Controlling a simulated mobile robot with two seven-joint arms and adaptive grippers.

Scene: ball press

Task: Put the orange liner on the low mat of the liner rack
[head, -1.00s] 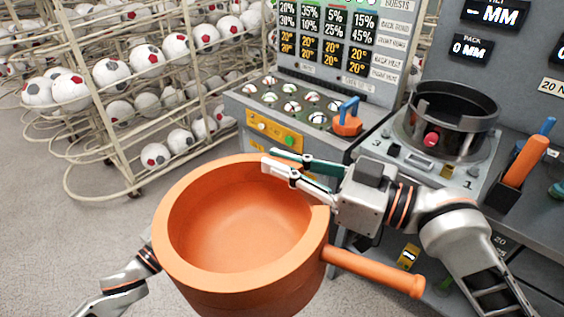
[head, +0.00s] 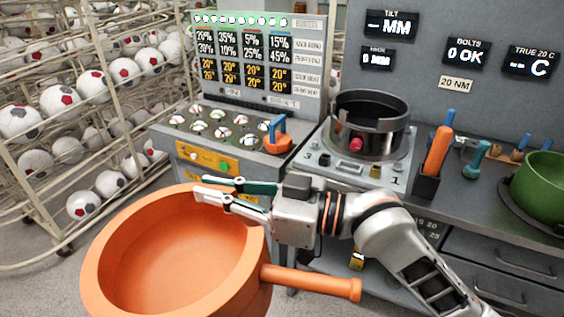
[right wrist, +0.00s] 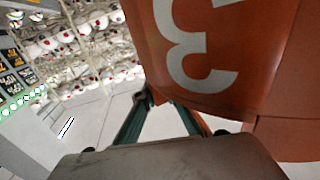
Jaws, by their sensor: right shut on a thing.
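The orange liner (head: 180,255) is a big round pot with a thick rim and a straight side handle (head: 315,285). It fills the lower left of the head view, held in front of the bench, and its bottom is cut off. My right gripper (head: 201,187) is shut on the liner's far rim, with its fingers reaching across from the right. In the right wrist view, the liner's orange wall (right wrist: 200,50) with a white 3 is close against the fingers. My left gripper is out of view. I cannot make out the liner rack or its low mat.
A press station with a dark ring (head: 370,125) stands on the grey bench. A green pot (head: 543,185) sits on a dark round base at the right edge. A tool holder (head: 426,183) stands between them. Wire racks of balls (head: 70,110) fill the left.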

